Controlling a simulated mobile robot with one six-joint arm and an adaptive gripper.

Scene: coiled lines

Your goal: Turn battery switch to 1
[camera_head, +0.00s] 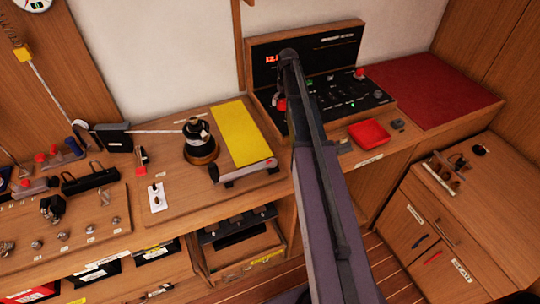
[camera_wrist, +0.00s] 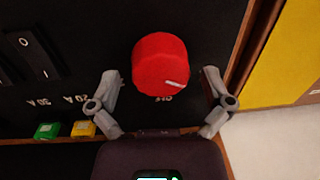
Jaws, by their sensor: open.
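The battery switch is a round red knob (camera_wrist: 160,62) on a black panel, seen close up in the wrist view. A white pointer line on it points to the lower right of the picture, near an upside-down label that seems to read OFF. My gripper (camera_wrist: 160,76) is open, with one finger on each side of the knob. Gaps show between both fingers and the knob. In the head view part of the red knob (camera_head: 280,104) shows at the panel's left side; my arm hides the gripper tips. A 1 mark cannot be made out.
In the wrist view, a black rocker switch (camera_wrist: 34,56), a green fuse (camera_wrist: 46,131) and a yellow fuse (camera_wrist: 83,129) sit left of the knob. Another red knob (camera_head: 360,73) is on the panel's right. A yellow pad (camera_head: 242,132) lies left of the panel.

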